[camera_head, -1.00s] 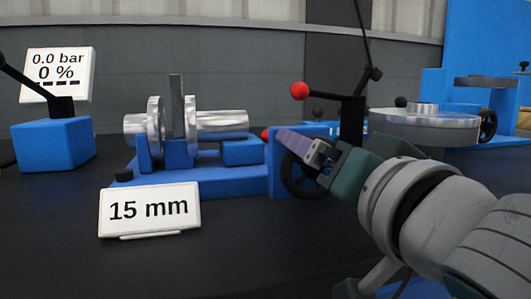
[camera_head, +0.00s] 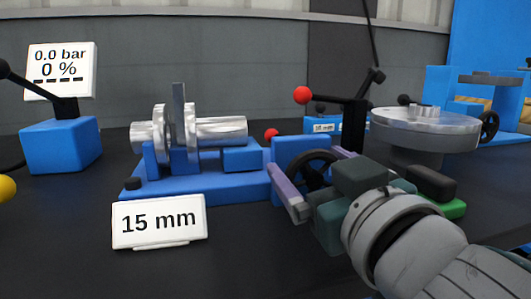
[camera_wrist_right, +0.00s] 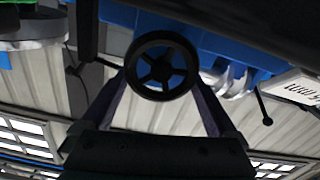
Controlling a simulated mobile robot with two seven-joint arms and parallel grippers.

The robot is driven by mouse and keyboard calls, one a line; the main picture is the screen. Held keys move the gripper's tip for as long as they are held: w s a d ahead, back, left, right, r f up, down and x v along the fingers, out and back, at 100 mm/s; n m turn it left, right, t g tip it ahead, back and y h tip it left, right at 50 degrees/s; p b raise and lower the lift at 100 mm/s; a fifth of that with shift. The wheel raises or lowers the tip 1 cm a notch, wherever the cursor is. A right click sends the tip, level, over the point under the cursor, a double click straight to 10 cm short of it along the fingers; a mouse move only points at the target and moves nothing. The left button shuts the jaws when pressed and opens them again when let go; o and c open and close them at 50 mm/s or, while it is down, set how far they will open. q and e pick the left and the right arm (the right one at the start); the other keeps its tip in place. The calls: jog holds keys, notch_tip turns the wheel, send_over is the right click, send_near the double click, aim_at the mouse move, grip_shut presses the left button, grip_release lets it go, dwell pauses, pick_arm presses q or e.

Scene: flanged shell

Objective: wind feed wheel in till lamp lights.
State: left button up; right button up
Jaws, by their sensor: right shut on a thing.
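The black spoked feed wheel (camera_head: 312,172) is on the front of the blue block at the right end of the blue fixture. My right gripper (camera_head: 306,163) is shut on the wheel, one purple finger on each side of its rim. In the right wrist view the wheel (camera_wrist_right: 163,66) sits between the two fingers (camera_wrist_right: 163,80). The fixture (camera_head: 200,184) carries a shiny flanged shell (camera_head: 218,130) and an upright grey plate (camera_head: 179,108). I cannot make out a lit lamp. My left gripper is not in view.
A "15 mm" sign (camera_head: 160,220) stands in front of the fixture. A blue box with a black lever (camera_head: 60,145) and a "0.0 bar 0 %" display (camera_head: 60,70) are at left. A red-knobbed lever (camera_head: 303,95) and round metal table (camera_head: 425,130) stand behind my right gripper.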

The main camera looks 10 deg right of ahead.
jog(key=shift+a+n+p, duration=0.15)
jog(key=shift+n+p, duration=0.1)
jog(key=shift+n, duration=0.7)
jog(key=shift+a+n+p, duration=0.15)
jog(key=shift+n+p, duration=0.05)
jog(key=shift+n, duration=0.75)
jog(key=o, duration=1)
jog(key=shift+f, duration=0.1)
jog(key=s, duration=1)
jog(key=shift+d, duration=0.2)
